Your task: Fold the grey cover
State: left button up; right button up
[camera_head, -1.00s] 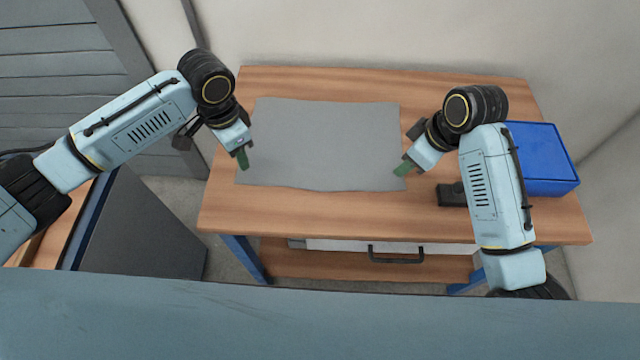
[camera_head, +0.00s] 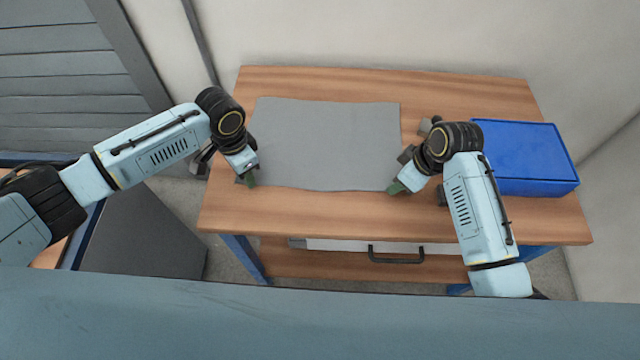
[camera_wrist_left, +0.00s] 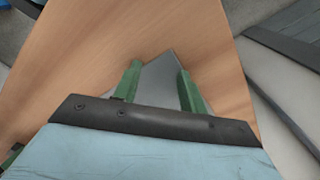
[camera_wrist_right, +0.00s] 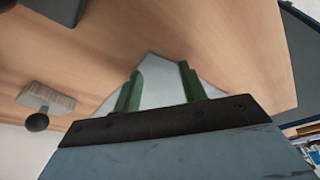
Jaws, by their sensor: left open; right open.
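The grey cover (camera_head: 325,145) lies flat and spread out on the wooden table, its near edge slightly wavy. My left gripper (camera_head: 250,182) is open at its near left corner. In the left wrist view a corner of the cover (camera_wrist_left: 160,78) shows between the two green fingers (camera_wrist_left: 156,82). My right gripper (camera_head: 394,188) is open at the near right corner. In the right wrist view that corner of the cover (camera_wrist_right: 158,85) shows between the green fingers (camera_wrist_right: 160,85). I cannot tell whether the fingers touch the cloth.
A blue box (camera_head: 525,160) stands on the wooden table (camera_head: 300,215) at the right. A stamp-like object with a dark knob (camera_wrist_right: 45,105) and a dark block (camera_head: 444,195) lie between box and cover, partly behind my right arm. The table's front strip is clear.

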pick_arm(q)
jog(key=shift+f, duration=0.1)
jog(key=shift+f, duration=0.1)
pick_arm(e)
jog(key=shift+f, duration=0.2)
jog(key=shift+r, duration=0.1)
pick_arm(q)
jog(key=shift+c, duration=0.2)
pick_arm(e)
jog(key=shift+c, duration=0.2)
pick_arm(q)
grip_shut()
pick_arm(e)
jog(key=shift+s, duration=0.1)
grip_shut()
pick_arm(q)
jog(key=shift+r, duration=0.2)
